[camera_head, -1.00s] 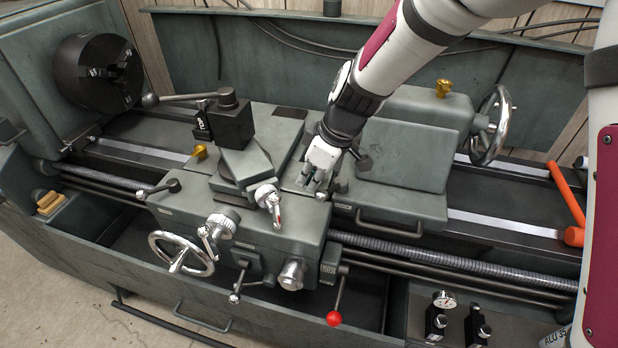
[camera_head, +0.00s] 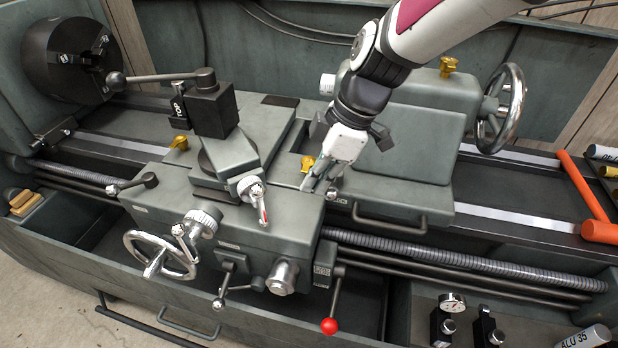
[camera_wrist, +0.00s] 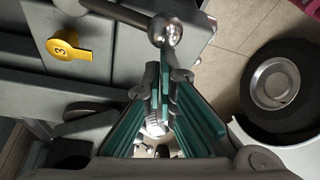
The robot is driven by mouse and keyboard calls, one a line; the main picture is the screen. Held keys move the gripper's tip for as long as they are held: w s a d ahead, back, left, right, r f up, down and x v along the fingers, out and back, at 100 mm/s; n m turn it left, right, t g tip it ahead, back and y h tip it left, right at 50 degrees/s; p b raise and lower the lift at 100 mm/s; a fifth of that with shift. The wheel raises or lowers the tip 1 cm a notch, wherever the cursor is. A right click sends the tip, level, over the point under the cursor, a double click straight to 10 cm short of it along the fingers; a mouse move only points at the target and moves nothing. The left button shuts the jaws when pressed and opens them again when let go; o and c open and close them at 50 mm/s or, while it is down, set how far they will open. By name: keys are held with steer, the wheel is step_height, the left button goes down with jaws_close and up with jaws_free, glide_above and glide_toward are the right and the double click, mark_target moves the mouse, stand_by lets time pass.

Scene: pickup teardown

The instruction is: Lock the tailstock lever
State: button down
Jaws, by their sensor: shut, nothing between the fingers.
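The tailstock (camera_head: 415,130) is the grey body on the right of the lathe bed, with a chrome handwheel (camera_head: 503,107) at its right end. In the wrist view, a dark lever with a shiny ball end (camera_wrist: 165,32) lies just beyond my fingertips; it looks like the tailstock lever. In the head view my arm and gripper largely hide it. My gripper (camera_head: 312,186) is low at the tailstock's left front, beside the carriage. Its teal-padded fingers (camera_wrist: 164,78) are shut and empty, with the tips close to the ball; I cannot tell whether they touch.
A front bar handle (camera_head: 390,222) and an orange-handled tool (camera_head: 585,200) are to the right.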

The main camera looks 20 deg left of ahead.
mark_target(333, 194)
steer(key=shift+d+f+n+g+b, duration=0.1)
steer(key=shift+d+n+g+b, duration=0.25)
steer(key=shift+d+n, duration=0.55)
steer(key=d+n, duration=0.2)
steer(key=shift+n+g+h, duration=0.35)
steer(key=shift+n+h, duration=0.05)
steer(key=shift+w+d+n+g+h+p, duration=0.25)
steer(key=shift+d+n, duration=0.5)
steer(key=shift+n, duration=0.3)
steer(key=shift+w+d+n+g+h+p, duration=0.15)
steer(key=shift+w+d+n+h, duration=0.1)
steer(key=shift+d+n, duration=0.65)
steer(key=shift+a+n, duration=0.1)
steer(key=shift+n, duration=0.15)
